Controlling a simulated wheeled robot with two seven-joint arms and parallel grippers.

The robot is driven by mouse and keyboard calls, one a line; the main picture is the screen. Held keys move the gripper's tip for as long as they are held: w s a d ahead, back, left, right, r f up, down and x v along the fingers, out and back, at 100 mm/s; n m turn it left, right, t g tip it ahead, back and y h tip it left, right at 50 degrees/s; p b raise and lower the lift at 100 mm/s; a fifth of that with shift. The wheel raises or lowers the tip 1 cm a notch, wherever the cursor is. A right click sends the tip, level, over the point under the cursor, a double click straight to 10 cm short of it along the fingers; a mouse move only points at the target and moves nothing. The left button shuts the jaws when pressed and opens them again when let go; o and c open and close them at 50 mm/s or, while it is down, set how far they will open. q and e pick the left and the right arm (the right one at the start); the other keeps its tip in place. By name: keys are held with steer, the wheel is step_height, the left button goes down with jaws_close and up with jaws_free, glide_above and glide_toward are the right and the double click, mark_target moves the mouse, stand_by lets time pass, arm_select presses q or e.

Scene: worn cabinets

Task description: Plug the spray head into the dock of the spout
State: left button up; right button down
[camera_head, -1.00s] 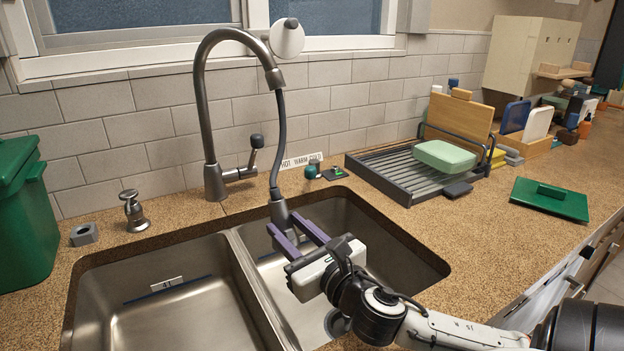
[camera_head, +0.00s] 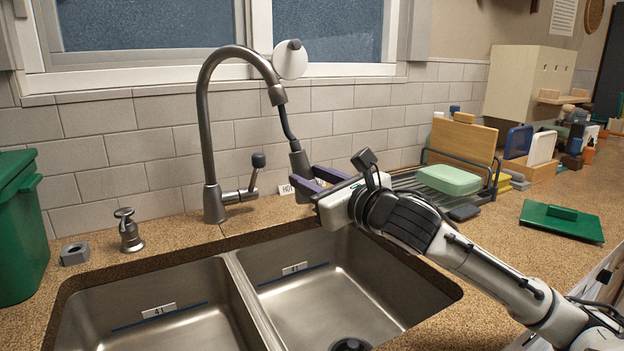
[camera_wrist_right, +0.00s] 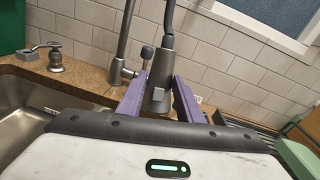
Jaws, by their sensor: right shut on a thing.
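The grey spray head (camera_head: 301,163) hangs on a dark hose (camera_head: 285,124) below the end of the tall curved spout (camera_head: 207,130). The spout's dock (camera_head: 277,94) is at its downturned tip, above and a little left of the spray head. My right gripper (camera_head: 301,181) is shut on the spray head, its purple fingers on either side, above the back of the right basin. In the right wrist view the spray head (camera_wrist_right: 159,88) sits between the two purple fingers, slightly tilted, with the hose rising from its top. My left gripper is not in view.
A double steel sink (camera_head: 232,262) lies below. The faucet lever (camera_head: 256,170) stands left of the spray head. A dish rack (camera_head: 488,190) with a green box (camera_head: 449,179) is at the right. A white disc (camera_head: 290,60) is on the window frame behind the spout. A soap pump (camera_head: 129,230) stands left.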

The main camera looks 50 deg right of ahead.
mark_target(295, 145)
steer(key=shift+r+n+p, duration=0.25)
steer(key=shift+n+p, duration=0.05)
steer(key=shift+a+r+p, duration=0.1)
steer(key=shift+r+p, duration=0.25)
steer(key=shift+w+r+p, duration=0.3)
steer(key=shift+r+p, duration=0.55)
steer(key=shift+w+a+r+p, duration=0.1)
steer(key=shift+w+r+p, duration=0.1)
steer(key=shift+r+p, duration=0.35)
steer(key=shift+w+a+r+p, duration=0.1)
steer(key=shift+w+r+p, duration=0.05)
steer(key=shift+r+p, duration=0.35)
steer(key=shift+w+r+p, duration=0.2)
steer(key=shift+r+p, duration=0.2)
steer(key=shift+p, duration=0.1)
arm_select(q)
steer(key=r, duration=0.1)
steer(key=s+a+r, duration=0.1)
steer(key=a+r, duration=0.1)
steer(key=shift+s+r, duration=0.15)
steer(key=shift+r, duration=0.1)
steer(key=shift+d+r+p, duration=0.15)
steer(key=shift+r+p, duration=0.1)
steer(key=shift+p, duration=0.05)
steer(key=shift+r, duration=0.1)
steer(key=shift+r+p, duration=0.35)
